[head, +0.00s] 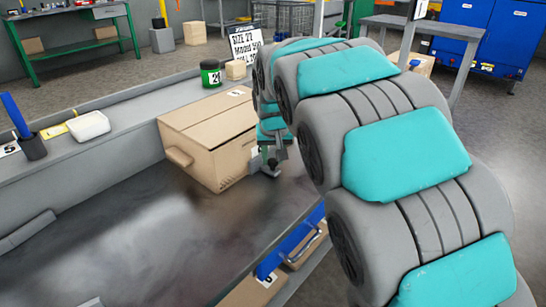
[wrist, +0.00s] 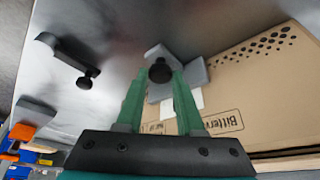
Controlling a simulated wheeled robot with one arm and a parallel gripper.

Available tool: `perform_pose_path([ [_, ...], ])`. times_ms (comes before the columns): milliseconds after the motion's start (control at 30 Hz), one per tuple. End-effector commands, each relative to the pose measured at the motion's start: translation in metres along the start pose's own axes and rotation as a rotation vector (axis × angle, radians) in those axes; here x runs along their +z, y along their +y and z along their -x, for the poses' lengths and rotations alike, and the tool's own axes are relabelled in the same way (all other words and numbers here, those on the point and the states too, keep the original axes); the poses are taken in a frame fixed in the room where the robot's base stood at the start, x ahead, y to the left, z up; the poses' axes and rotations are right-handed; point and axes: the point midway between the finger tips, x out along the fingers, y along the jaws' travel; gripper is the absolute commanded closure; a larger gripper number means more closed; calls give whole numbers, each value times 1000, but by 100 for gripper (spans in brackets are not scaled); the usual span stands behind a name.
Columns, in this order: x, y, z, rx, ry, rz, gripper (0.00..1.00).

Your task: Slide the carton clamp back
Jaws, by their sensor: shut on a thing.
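The carton clamp (wrist: 195,74) is a grey angled piece with a black knob (wrist: 160,70), beside the near end of the brown carton. In the wrist view my gripper (wrist: 159,76) has its two green fingers on either side of the knob, shut on it. The carton (wrist: 255,95) has printed lettering and dark dots; it also shows in the head view (head: 212,145), closed on the bench. The clamp lies right against or very near the carton; I cannot tell whether they touch. In the head view my gripper (head: 270,158) is low at the carton's right side, partly hidden by my arm.
A second dark bracket with a black knob (wrist: 88,78) stands apart on the metal bench top (head: 110,240).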

Motion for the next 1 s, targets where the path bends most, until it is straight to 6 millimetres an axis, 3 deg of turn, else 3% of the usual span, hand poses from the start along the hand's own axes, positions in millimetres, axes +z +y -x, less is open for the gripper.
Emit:
perform_pose_path([
  [267,4,5,2,0,0,-1,100],
  [800,66,72,27,1,2,-3,100],
  [1000,75,82,32,0,3,0,100],
])
